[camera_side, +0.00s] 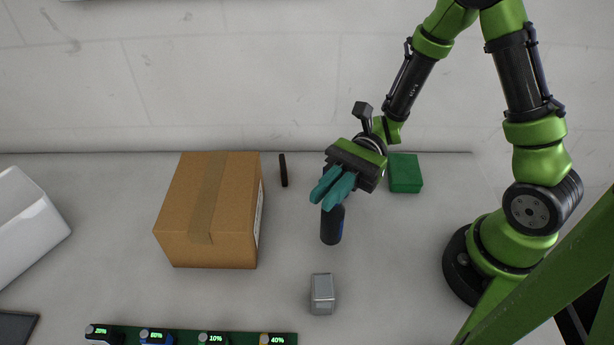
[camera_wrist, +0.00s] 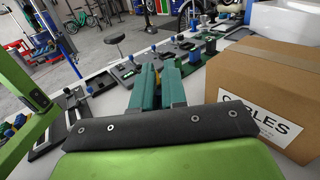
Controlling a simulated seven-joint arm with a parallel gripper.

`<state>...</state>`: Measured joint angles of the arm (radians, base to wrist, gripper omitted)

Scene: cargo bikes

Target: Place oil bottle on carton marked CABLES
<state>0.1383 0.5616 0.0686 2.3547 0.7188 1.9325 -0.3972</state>
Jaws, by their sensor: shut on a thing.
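The brown carton (camera_side: 183,222) stands closed on the bench, left of my gripper, with tape along its top. In the wrist view the carton (camera_wrist: 262,72) shows a white label reading CABLES, its second letter unclear. In the wrist view my gripper (camera_wrist: 158,70) points away from the camera, and the bottle is mostly hidden by the fingers.
A green box (camera_side: 405,174) lies behind right, and a small black item (camera_side: 283,170) is near the wall. A grey block (camera_side: 322,294) lies in front. A green charging strip (camera_side: 180,333) runs along the front. A white bin (camera_side: 25,230) stands far left. The carton top is clear.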

